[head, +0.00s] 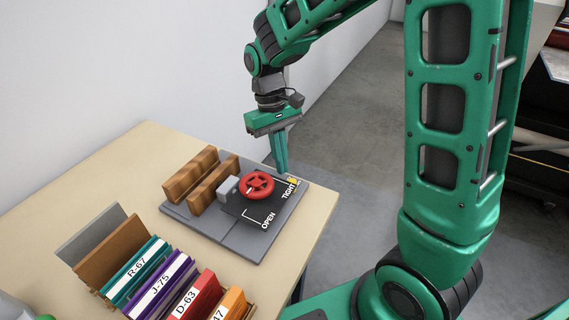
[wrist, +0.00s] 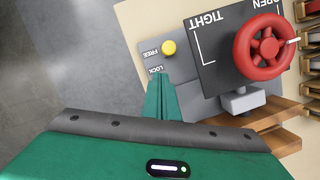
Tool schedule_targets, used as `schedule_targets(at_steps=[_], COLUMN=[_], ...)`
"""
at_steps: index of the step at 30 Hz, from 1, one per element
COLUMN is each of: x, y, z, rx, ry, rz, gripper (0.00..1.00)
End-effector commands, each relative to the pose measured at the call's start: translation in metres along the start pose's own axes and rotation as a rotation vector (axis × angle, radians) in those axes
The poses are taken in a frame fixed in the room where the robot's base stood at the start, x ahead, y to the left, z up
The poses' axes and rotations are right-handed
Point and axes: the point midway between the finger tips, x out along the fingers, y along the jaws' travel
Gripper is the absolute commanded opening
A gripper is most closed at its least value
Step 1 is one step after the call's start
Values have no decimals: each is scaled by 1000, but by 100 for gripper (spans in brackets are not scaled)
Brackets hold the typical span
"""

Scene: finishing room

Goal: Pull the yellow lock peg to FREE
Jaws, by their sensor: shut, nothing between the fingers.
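The yellow lock peg (wrist: 168,47) shows in the wrist view on a grey plate, beside the word FREE and above the word LOCK. In the head view the yellow peg (head: 293,181) is small and partly hidden near the word TIGHT. My gripper (head: 281,172) is shut and empty, pointing down at the fixture's far right edge. In the wrist view its fingertips (wrist: 159,76) are near the word LOCK, just below the peg, with a small gap between them in the picture. Whether they touch the plate I cannot tell.
A red handwheel (wrist: 263,46) with a grey block is mounted beside the peg on a dark panel marked OPEN and TIGHT. Wooden blocks (head: 190,178) stand on the same base (head: 228,238). Labelled binders (head: 163,281) stand nearer on the table (head: 148,141).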

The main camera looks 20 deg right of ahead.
Motion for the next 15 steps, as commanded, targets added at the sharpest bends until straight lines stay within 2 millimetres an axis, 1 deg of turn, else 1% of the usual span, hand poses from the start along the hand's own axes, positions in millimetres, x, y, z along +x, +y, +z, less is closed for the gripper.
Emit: schedule_targets(at_steps=[2, 3, 9, 12, 15], x=[-3, -15, -58, -75, -88], y=[-2, -3, 0, 3, 4], z=[-13, -11, -10, -10, -10], rx=[-2, -3, 2, 6, 7], ry=[3, 8, 10, 9, 7], rz=[0, 0, -1, -2, -2], gripper=[0, 0, 0, 0, 0])
